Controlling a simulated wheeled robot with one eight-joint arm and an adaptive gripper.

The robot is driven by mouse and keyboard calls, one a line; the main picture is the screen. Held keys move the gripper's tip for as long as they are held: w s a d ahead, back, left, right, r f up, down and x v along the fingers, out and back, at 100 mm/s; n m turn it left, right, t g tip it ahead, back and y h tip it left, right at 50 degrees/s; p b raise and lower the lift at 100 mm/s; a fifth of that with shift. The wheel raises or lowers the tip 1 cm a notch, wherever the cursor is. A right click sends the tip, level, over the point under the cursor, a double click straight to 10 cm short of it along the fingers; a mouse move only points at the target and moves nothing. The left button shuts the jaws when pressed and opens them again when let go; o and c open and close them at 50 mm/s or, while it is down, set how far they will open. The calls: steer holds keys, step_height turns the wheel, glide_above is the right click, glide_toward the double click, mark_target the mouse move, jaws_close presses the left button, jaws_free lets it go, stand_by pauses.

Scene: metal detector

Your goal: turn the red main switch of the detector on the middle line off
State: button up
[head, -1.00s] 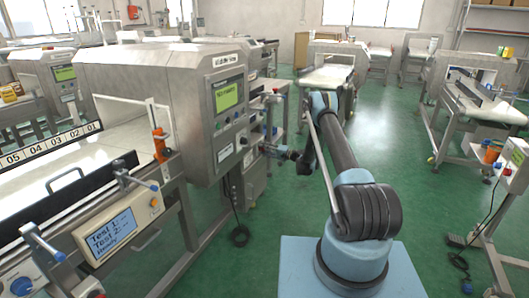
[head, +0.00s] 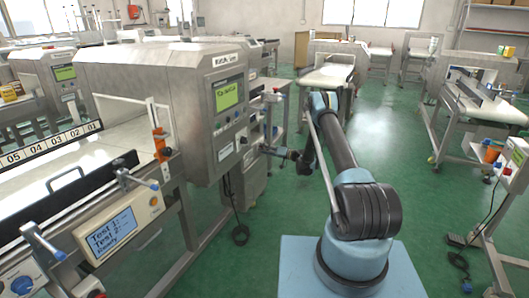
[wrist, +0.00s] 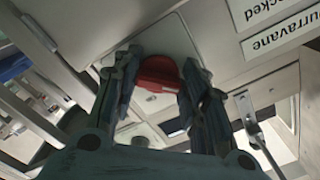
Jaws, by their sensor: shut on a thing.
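The red main switch (wrist: 158,74) shows in the wrist view, on a pale grey panel between my two dark fingers. My gripper (wrist: 157,82) is shut on it, with one finger on each side. In the head view my gripper (head: 268,149) reaches the right-hand side of the steel detector (head: 130,66), below its green screen (head: 228,95). The switch itself cannot be made out in the head view, and its exact turn angle is hard to read in the wrist view.
White label plates (wrist: 270,38) sit on the housing close to the switch. A conveyor belt (head: 95,150) runs through the detector, with an orange sensor (head: 160,143) at its edge. Another line (head: 480,100) stands to the right. Green floor is open between.

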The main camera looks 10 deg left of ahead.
steer(key=shift+w, duration=0.1)
stand_by(0.3)
steer(key=o, duration=1.1)
steer(key=shift+f, duration=0.1)
steer(key=shift+c, duration=0.2)
steer(key=shift+d, duration=0.15)
steer(key=v, duration=0.8)
